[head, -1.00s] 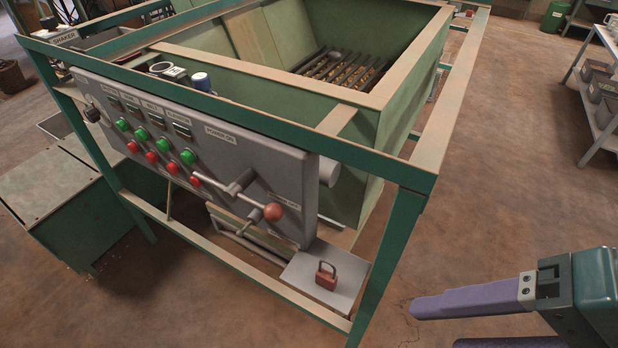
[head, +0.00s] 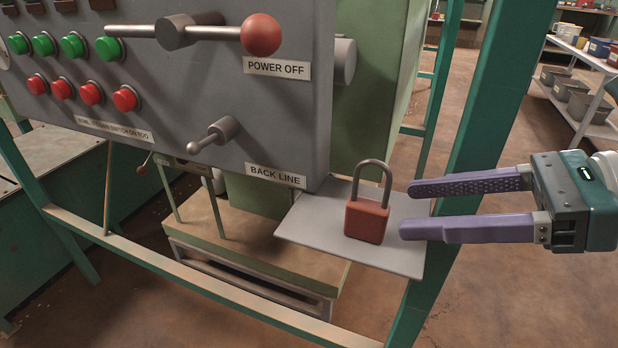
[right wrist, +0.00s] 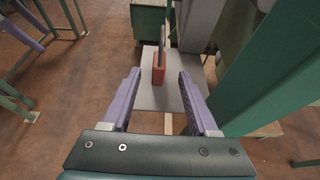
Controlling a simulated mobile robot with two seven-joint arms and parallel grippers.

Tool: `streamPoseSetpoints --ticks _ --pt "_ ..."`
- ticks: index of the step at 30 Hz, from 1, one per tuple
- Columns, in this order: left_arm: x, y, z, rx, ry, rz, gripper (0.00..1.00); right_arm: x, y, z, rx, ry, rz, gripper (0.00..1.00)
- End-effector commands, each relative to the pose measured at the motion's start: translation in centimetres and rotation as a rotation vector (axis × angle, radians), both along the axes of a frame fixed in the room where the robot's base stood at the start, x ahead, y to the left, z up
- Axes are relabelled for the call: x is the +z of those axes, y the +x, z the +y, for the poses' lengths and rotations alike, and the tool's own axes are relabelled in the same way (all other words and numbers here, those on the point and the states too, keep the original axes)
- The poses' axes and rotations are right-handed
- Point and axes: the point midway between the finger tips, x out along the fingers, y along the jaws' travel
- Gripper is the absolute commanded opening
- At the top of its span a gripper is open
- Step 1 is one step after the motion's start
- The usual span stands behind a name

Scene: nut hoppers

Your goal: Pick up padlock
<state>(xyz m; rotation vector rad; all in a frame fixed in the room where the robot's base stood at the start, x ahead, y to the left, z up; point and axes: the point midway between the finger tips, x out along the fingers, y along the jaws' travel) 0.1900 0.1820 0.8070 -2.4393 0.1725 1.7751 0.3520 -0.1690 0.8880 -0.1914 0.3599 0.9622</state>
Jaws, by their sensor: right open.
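The red padlock (head: 367,221) stands upright on a small grey shelf (head: 310,238) in the head view, its grey shackle on top. My right gripper (head: 405,209) is open, with purple fingers pointing left at the padlock from its right side, a short gap away. In the right wrist view the padlock (right wrist: 159,68) is ahead of the fingertips (right wrist: 160,74), roughly centred between them. Nothing is held.
A grey control panel (head: 270,120) with buttons and levers hangs left of and above the shelf. A green frame post (head: 490,110) stands behind the right gripper. A lower wooden ledge (head: 250,255) lies beneath the shelf. Floor is open at the right.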

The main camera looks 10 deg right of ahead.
Motion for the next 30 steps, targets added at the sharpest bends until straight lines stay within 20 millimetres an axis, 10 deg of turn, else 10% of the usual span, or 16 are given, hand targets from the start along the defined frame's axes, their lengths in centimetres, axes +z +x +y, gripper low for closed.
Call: streamPoseSetpoints --ticks 19,30 --pt "-2.4 0.0 0.2 -0.005 0.007 -0.001 1.00 -3.3 4.5 6.8 0.000 0.002 0.001 0.60" --pt "-2.5 0.0 0.2 -0.007 0.008 -0.001 1.00 -3.5 4.8 7.3 0.001 -0.002 0.002 0.54"
